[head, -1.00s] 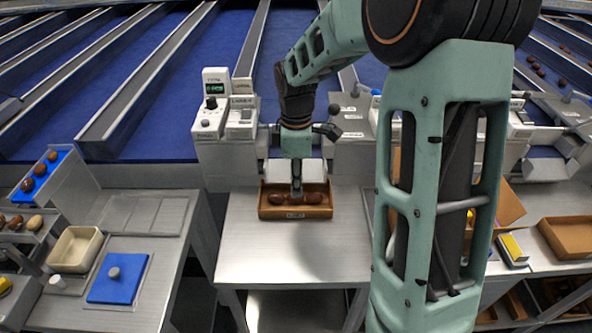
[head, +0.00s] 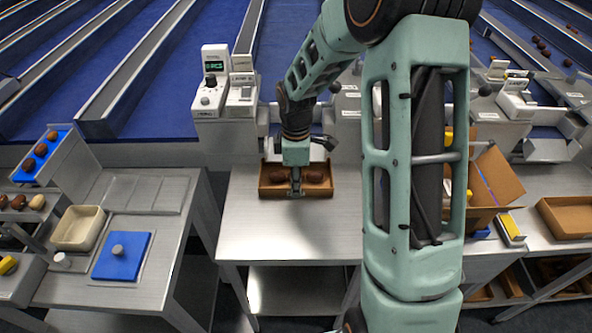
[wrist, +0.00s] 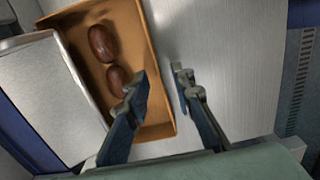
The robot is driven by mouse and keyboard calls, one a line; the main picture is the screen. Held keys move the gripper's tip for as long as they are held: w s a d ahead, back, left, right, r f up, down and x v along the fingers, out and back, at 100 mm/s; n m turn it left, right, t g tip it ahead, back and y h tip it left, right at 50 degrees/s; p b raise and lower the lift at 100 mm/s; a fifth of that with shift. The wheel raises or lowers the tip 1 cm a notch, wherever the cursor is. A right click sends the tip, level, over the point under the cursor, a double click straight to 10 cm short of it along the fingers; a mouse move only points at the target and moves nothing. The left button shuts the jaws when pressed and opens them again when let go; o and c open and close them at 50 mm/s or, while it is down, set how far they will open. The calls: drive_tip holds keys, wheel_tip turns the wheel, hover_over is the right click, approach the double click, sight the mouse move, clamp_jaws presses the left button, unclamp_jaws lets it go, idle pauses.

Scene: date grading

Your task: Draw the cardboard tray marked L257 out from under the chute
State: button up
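The brown cardboard tray (head: 264,191) lies on the steel table below the chute, with a few dark dates in it. It also shows in the wrist view (wrist: 158,128), with two dates visible. My gripper (head: 295,190) is at the tray's front wall and covers the middle of it, so the label cannot be read now. In the wrist view my gripper (wrist: 160,82) is open, one finger over the inside of the tray and the other outside, with the wall between them. A gap shows beside the wall. The chute mouth is partly hidden behind my arm.
The steel table (head: 290,235) is bare in front of the tray. A white control unit (head: 211,85) stands behind to the left. A side table at left holds a cream bin (head: 78,228) and blue plate (head: 121,257). An open carton (head: 495,180) stands at right.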

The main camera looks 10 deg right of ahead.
drive_tip(key=shift+f, duration=1.05)
drive_tip(key=shift+c, duration=0.5)
clamp_jaws()
